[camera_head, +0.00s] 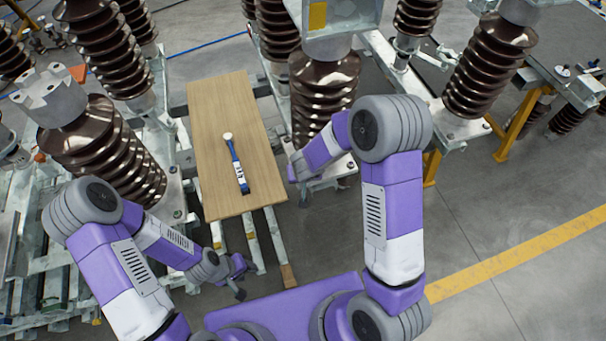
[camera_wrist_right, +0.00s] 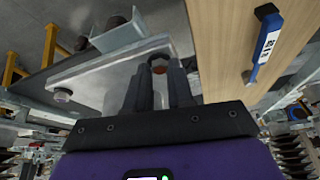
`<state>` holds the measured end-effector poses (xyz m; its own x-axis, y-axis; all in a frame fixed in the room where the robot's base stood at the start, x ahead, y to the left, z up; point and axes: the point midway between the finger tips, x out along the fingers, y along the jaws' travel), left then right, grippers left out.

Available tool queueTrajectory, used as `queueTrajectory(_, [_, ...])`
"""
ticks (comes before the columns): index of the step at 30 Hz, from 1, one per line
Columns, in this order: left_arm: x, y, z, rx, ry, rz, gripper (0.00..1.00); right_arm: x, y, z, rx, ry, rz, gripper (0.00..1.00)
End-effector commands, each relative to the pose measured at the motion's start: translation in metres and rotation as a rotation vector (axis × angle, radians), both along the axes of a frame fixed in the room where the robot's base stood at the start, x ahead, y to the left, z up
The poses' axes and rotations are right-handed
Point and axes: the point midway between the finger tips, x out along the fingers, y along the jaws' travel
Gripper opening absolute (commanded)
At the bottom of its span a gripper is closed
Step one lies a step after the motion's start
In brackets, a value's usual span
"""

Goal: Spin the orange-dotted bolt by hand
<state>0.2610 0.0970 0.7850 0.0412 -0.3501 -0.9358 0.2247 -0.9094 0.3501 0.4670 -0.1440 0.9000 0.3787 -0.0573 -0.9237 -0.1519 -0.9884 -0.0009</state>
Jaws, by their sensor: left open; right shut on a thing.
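In the head view my right wrist is beside the base of the middle brown insulator (camera_head: 322,90), and the bolt cannot be made out there. My left gripper (camera_head: 238,276) is open and empty, low in the head view, left of my body and in front of the wooden board.
A wooden board (camera_head: 215,110) bears a blue-and-white tool with a round pale head (camera_head: 238,168); the tool also shows in the right wrist view (camera_wrist_right: 266,42). Another bolt (camera_wrist_right: 62,95) is on the plate. Brown insulators stand around. Open floor (camera_head: 500,240) is at the right.

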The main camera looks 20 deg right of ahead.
Motion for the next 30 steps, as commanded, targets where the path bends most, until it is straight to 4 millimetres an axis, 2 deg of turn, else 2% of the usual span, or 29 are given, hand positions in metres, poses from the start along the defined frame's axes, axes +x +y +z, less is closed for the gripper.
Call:
queueTrajectory(8, [0.0, 0.0, 0.035, 0.0, 0.0, 0.0, 0.43, -0.001, 0.003, 0.004, -0.003, 0.006, -0.188, 0.0])
queueTrajectory(21, [0.0, 0.0, 0.108, 0.0, 0.0, 0.0, 0.43, 0.001, 0.006, 0.006, -0.002, 0.005, -0.61, 0.0])
queueTrajectory(30, [0.0, 0.0, 0.141, 0.0, 0.0, 0.0, 0.43, 0.005, 0.008, 0.003, 0.0, 0.004, -0.898, 0.0])
